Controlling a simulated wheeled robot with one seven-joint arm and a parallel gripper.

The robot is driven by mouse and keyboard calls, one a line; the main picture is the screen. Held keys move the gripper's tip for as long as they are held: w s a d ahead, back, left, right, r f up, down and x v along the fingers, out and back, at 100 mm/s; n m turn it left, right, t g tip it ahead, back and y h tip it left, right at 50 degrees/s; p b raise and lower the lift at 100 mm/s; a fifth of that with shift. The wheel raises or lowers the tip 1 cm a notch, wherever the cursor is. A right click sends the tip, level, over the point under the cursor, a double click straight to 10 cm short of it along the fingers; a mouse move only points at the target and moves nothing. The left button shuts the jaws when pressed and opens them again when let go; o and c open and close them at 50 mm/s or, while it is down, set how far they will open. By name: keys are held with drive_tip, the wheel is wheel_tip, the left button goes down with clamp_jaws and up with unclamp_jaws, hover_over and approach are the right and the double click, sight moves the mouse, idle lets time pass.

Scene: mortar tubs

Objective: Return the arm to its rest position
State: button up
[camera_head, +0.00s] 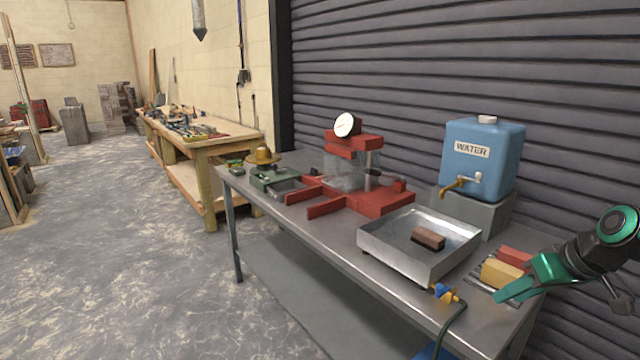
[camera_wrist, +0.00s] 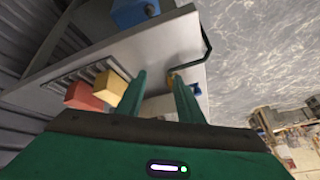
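My gripper (camera_head: 520,288) is green and hangs at the right end of the steel bench in the head view, in front of the yellow brick (camera_head: 503,273). In the wrist view my gripper (camera_wrist: 160,90) has its two fingers apart with nothing held between them. My dark arm link comes in from the right edge of the head view. The yellow brick and a red brick (camera_head: 515,257) lie on a slatted rack. In the wrist view the yellow brick (camera_wrist: 109,90) and red brick (camera_wrist: 84,97) are left of the fingers.
The steel bench (camera_head: 300,228) holds a metal tray (camera_head: 398,262) with a brown brick (camera_head: 428,238), a red press (camera_head: 375,200) and a blue water tank (camera_head: 482,158). A blue-and-yellow fitting (camera_head: 446,293) with a hose sits at the front edge. The floor at left is open.

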drive_tip(key=s+m+g+h, duration=0.2)
drive_tip(key=s+m+g, duration=0.3)
drive_tip(key=s, duration=1.8)
drive_tip(key=m, duration=0.3)
drive_tip(key=shift+r+g, duration=0.3)
drive_tip(key=shift+g, duration=0.1)
drive_tip(key=shift+s, duration=0.1)
